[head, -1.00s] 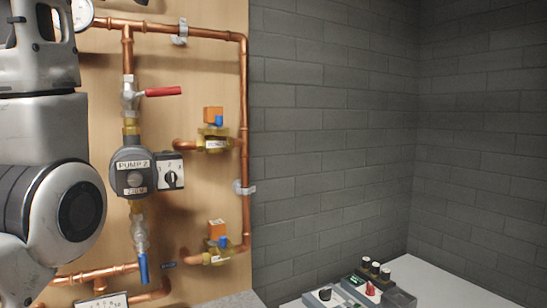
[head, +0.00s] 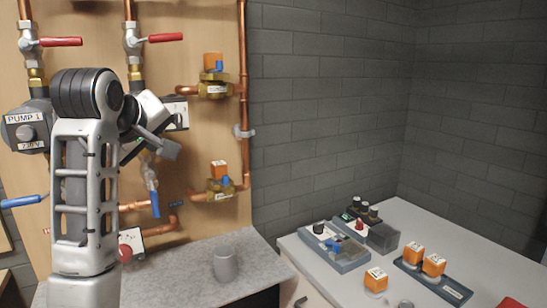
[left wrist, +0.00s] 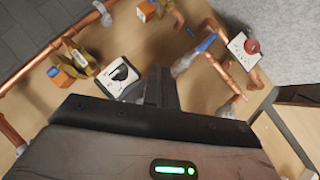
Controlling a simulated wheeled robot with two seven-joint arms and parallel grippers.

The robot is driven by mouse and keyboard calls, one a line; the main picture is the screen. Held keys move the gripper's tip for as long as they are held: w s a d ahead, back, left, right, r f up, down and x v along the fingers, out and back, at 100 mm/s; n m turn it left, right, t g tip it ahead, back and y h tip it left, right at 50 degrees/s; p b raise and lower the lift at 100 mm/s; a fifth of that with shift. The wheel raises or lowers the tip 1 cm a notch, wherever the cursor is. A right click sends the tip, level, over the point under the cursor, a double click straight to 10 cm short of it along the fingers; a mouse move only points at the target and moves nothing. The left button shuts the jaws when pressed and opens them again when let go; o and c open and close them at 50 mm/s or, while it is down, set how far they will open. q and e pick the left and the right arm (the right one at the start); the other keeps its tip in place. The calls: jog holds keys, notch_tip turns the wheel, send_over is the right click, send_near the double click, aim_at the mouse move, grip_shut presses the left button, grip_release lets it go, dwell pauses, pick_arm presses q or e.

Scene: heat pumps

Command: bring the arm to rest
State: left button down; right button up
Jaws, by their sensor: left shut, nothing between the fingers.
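My left arm rises at the left of the head view in front of the pipe board. Its gripper (head: 168,149) is at the height of the second pump's lower part, in front of the board. In the left wrist view the fingers (left wrist: 167,88) are together with nothing between them. A white control box with a black dial (left wrist: 120,75) shows just beyond them, apart from the fingers as far as I can tell. The second pump's body is mostly hidden behind my arm in the head view. My right gripper is not in view.
Pump 1 (head: 27,128) and red valve levers (head: 61,42) are close to my arm. Blue levers (head: 155,203) hang below. The white table (head: 460,240) at right carries trays and orange-topped parts (head: 376,279).

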pick_arm(q)
jog(key=s+f+m+g, duration=0.15)
jog(key=s+f, duration=0.25)
jog(key=f, duration=0.6)
jog(key=s+f+m+g, duration=0.15)
jog(key=s+f, duration=0.25)
jog(key=f, duration=0.5)
jog(key=s+f+m+g, duration=0.15)
jog(key=s+f, duration=0.35)
jog(key=f, duration=0.5)
jog(key=s+f+m+g, duration=0.25)
jog(key=s+f, duration=0.35)
jog(key=s, duration=0.5)
jog(key=s+f+m+g, duration=0.1)
jog(key=s+f+m, duration=0.4)
jog(key=s, duration=0.6)
jog(key=w+d+f+t+h, duration=0.3)
jog(key=w+d+f+t, duration=0.2)
jog(key=f, duration=0.4)
jog(key=shift+w+d+f+t, duration=0.25)
jog(key=shift+d+t, duration=0.2)
jog(key=shift+t, duration=0.35)
